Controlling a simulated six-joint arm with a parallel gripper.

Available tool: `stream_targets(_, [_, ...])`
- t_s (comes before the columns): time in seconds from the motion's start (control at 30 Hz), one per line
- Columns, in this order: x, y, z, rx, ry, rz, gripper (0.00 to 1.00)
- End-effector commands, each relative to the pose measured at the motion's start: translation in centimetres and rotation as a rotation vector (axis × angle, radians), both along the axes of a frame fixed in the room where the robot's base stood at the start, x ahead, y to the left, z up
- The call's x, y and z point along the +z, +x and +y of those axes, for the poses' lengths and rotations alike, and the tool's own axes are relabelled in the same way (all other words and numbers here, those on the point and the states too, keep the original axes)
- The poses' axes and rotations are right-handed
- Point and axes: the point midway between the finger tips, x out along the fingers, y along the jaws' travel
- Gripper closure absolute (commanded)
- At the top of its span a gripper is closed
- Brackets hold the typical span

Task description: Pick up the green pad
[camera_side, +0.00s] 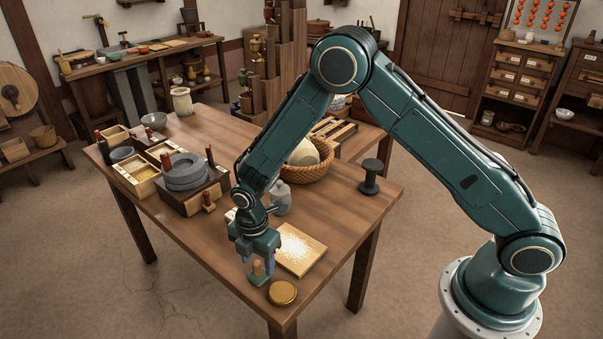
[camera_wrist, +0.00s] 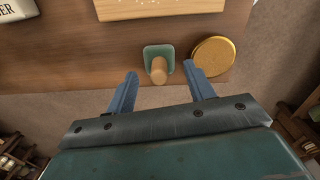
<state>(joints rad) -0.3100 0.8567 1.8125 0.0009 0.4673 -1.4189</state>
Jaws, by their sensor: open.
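The green pad (camera_wrist: 151,51) is a small rounded square with a wooden knob (camera_wrist: 158,70) standing on it. It sits on the wooden table near the front edge. In the side view the green pad (camera_side: 258,278) shows just below my gripper (camera_side: 257,262). In the wrist view my gripper (camera_wrist: 160,88) is open, with its two blue fingers apart. The knob shows between and just beyond the fingertips, and I see no contact with them. Whether the fingers are level with the knob is hard to tell.
A round brass lid (camera_side: 282,293) lies close to the right of the pad. A pale wooden board (camera_side: 301,250) lies behind it. A grey jar (camera_side: 281,198), a wicker basket (camera_side: 313,168) and a stone quern (camera_side: 184,174) stand farther back. The table's front edge (camera_wrist: 110,92) is near.

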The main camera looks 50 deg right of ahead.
Motion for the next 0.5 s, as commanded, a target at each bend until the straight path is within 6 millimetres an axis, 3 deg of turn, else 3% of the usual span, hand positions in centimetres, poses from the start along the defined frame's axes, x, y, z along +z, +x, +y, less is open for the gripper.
stream_targets(0.2, [-2.0,0.0,0.0,0.0,0.0,0.0,0.47])
stream_targets(0.5, [-2.3,0.0,0.0,0.0,0.0,-0.001,0.47])
